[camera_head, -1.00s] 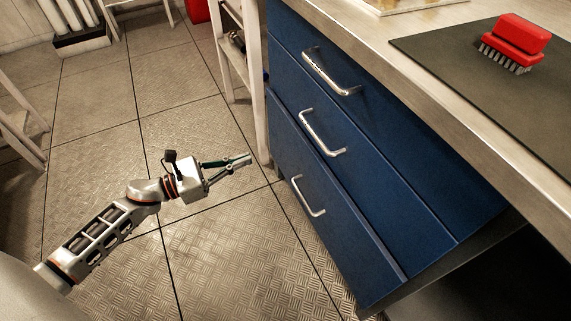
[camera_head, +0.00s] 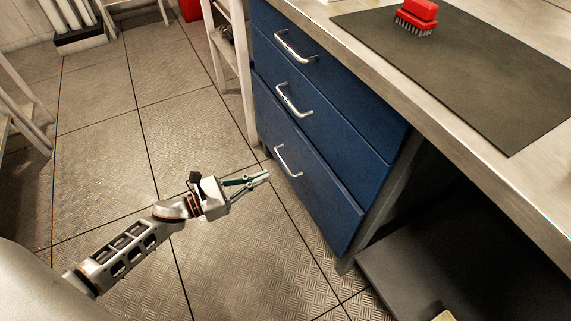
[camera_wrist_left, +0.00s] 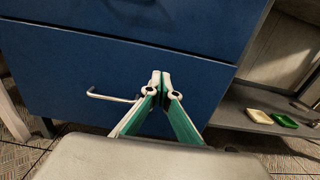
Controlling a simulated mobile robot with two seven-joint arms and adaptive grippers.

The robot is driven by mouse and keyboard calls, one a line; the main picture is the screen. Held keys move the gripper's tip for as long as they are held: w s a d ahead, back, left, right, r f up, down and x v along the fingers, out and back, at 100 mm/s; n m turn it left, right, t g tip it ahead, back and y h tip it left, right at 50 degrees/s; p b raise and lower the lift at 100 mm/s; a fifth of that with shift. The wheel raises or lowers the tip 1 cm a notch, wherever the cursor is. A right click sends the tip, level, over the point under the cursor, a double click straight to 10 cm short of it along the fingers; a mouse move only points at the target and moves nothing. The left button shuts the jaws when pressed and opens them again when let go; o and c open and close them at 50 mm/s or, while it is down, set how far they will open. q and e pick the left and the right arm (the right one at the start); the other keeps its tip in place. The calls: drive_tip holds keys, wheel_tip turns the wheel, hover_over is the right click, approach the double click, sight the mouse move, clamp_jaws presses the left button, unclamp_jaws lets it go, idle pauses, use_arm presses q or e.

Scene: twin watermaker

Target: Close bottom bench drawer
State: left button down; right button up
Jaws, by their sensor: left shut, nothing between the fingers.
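The blue bench has three stacked drawers with silver handles. The bottom drawer (camera_head: 315,185) stands out a little past the drawer fronts above it. Its front also fills the middle of the left wrist view (camera_wrist_left: 60,75). Its handle (camera_head: 287,163) shows left of the fingers in the wrist view (camera_wrist_left: 110,97). My left gripper (camera_head: 266,177) is shut and empty, low in front of the bottom drawer, with its fingertips (camera_wrist_left: 160,78) pointing at the drawer front. I cannot tell whether they touch it. My right gripper is not in view.
A white rack (camera_head: 236,75) stands against the bench's left side. An open dark shelf (camera_head: 430,260) lies right of the drawers. A red brush (camera_head: 416,14) sits on a dark mat (camera_head: 460,60) on the worktop. The tiled floor in front of the drawers is clear.

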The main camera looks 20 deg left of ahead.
sight(312, 156)
use_arm(q)
drive_tip(key=x, duration=1.2)
drive_tip(key=shift+w+d+b, duration=0.15)
drive_tip(key=shift+w+b, duration=0.1)
drive_tip(key=shift+b, duration=0.05)
drive_tip(key=shift+w+d, duration=0.25)
drive_tip(key=shift+w, duration=0.1)
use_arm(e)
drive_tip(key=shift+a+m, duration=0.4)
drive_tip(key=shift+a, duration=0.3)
use_arm(q)
drive_tip(key=shift+w+d+f+b, duration=0.25)
drive_tip(key=shift+w+d+b, duration=0.1)
drive_tip(key=shift+b, duration=0.1)
drive_tip(key=shift+w+d+f, duration=0.1)
drive_tip(key=shift+w+d, duration=0.15)
drive_tip(key=shift+w, duration=0.05)
drive_tip(key=shift+w+r, duration=0.15)
drive_tip(key=shift+r, duration=0.25)
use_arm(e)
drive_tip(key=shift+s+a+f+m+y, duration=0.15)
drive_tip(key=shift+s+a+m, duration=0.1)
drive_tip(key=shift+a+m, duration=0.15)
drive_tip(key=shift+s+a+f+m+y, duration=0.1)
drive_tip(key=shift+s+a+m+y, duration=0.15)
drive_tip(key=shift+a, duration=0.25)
